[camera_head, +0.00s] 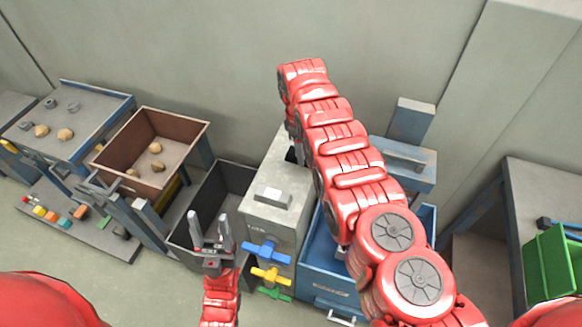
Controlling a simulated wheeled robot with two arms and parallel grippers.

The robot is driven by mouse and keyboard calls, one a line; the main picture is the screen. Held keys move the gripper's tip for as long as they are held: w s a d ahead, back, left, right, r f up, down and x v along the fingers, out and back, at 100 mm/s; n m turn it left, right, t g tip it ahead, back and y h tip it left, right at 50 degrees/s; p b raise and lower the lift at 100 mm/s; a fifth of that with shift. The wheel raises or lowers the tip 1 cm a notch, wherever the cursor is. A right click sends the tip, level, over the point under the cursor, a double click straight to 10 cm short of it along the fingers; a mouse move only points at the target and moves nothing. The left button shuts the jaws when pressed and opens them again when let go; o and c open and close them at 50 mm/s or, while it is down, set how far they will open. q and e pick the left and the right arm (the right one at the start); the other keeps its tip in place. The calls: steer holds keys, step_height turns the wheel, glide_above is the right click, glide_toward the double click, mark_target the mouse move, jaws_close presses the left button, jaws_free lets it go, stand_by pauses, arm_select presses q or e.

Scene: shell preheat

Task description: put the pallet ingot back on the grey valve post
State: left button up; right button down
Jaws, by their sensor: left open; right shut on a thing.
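The grey valve post (267,224) stands at the centre, with a blue valve handle (266,252), a yellow one (271,276) and a green one (274,293) on its front. A small pale block or plate (271,195) lies on its top; I cannot tell whether this is the pallet ingot. My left gripper (211,222) is open and empty, fingers up, left of the post in the picture. My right arm reaches up past the post's right side and bends over at the top. Its gripper and anything in it are hidden behind the arm.
A dark open bin (180,231) stands left of the post and a blue bin (316,270) right of it. A brown tray (195,133) holds several rocks. A blue-framed machine (412,120) stands behind my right arm. A green crate (550,262) is at far right.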

mark_target(294, 155)
steer(key=shift+a+r+n, duration=0.25)
steer(key=shift+n, duration=0.05)
steer(key=shift+s+a, duration=0.1)
steer(key=shift+s, duration=0.15)
steer(key=shift+w+a+r, duration=0.15)
steer(key=shift+w+a, duration=0.05)
steer(key=shift+s+a+n+p, duration=0.1)
steer(key=shift+a+n+p, duration=0.15)
steer(key=shift+n+p, duration=0.1)
steer(key=shift+a+r, duration=0.1)
steer(key=shift+s+a+r+n+p, duration=0.1)
steer(key=shift+a+r+n+p, duration=0.05)
steer(key=shift+a+n+p, duration=0.35)
steer(key=shift+a+n, duration=0.15)
steer(key=shift+n, duration=0.1)
